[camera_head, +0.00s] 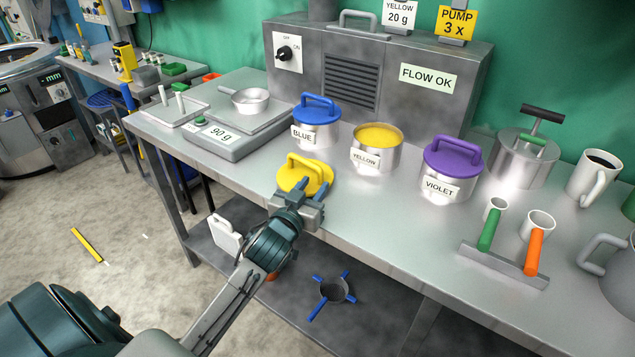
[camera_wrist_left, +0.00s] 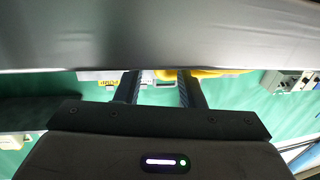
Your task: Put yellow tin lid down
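The yellow tin lid (camera_head: 318,172) is a round lid with a loop handle. In the head view it appears to rest on the bench near the front edge, in front of the blue tin. My left gripper (camera_head: 312,192) is at the lid's near right side, with its two fingers spread. In the left wrist view the fingers (camera_wrist_left: 160,88) stand apart, and part of the yellow lid (camera_wrist_left: 222,72) shows beyond them. The handle is to the left of the fingers, not between them. The open yellow tin (camera_head: 376,157) stands behind and to the right, full of yellow. My right gripper is not in view.
The lidded blue tin (camera_head: 316,133) and violet tin (camera_head: 448,180) flank the yellow tin. A scale (camera_head: 228,139) carrying a pan is at the left. Right of the violet tin are a scoop rack (camera_head: 500,264), a press pot (camera_head: 525,160) and a mug (camera_head: 594,182).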

